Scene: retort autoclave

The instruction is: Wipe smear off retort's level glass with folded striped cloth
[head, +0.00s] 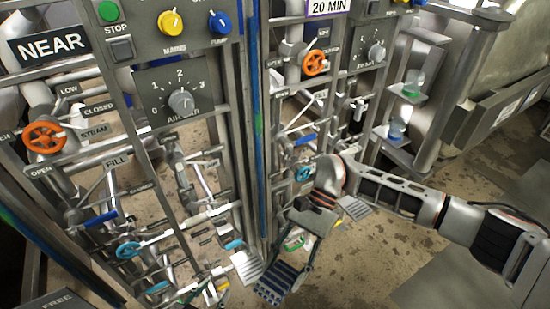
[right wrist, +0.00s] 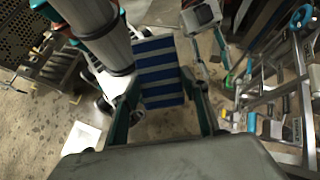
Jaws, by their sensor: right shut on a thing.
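The folded cloth (head: 279,286), with blue and pale stripes, is low in the middle of the head view. It also shows in the right wrist view (right wrist: 160,75), between the two fingers. My right gripper (head: 289,268) is shut on the cloth and points down in front of the retort's pipe frames; the right wrist view shows its fingers (right wrist: 163,115) on either side of the cloth. Small glass-like parts, greenish (head: 413,83) and bluish (head: 396,130), sit on brackets at the right; I cannot tell whether they belong to the level glass. No smear can be made out.
Control panels with knobs (head: 182,102), orange handwheels (head: 44,138) and pipes fill the left and middle. A tall post (head: 254,120) stands between the frames. In the right wrist view a thick grey cylinder (right wrist: 100,40) is close beside the cloth. Floor is clear at lower right.

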